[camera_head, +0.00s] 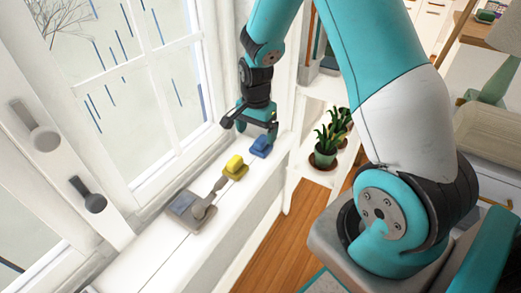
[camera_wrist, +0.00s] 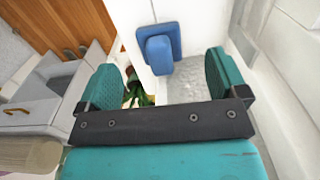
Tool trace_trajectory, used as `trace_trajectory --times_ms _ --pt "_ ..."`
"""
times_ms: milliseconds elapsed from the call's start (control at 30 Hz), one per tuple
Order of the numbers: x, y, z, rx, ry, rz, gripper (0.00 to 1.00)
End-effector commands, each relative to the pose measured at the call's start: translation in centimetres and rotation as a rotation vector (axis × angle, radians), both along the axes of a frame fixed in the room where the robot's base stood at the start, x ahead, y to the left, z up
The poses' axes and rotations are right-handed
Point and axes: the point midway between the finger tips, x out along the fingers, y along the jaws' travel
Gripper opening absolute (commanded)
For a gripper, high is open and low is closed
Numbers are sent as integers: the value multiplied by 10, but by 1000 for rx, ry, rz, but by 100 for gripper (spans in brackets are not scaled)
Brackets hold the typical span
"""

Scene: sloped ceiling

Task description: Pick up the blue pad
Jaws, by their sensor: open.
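The blue pad (camera_head: 261,146) lies on the white window sill (camera_head: 240,185), close below my gripper (camera_head: 250,123). In the wrist view the blue pad (camera_wrist: 160,47) shows ahead of my gripper (camera_wrist: 163,82), roughly midway across the gap between its two teal fingers. The fingers are spread apart with nothing between them. The pad looks like a block with a wider plate behind it. I cannot tell how far the fingertips are from the pad.
The window (camera_head: 150,80) borders the sill on the left. Potted plants (camera_head: 327,150) stand on a white shelf to the right.

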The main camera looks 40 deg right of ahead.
Motion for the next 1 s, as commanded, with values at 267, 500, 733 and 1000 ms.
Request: trace_trajectory --times_ms 267,500,733,1000 --pt "-1 -1 -19 1 1 0 92" --pt "-4 -4 -56 1 1 0 92" --pt "-3 -4 -60 0 -2 1 92" --pt "-3 -4 -59 1 -2 1 39"
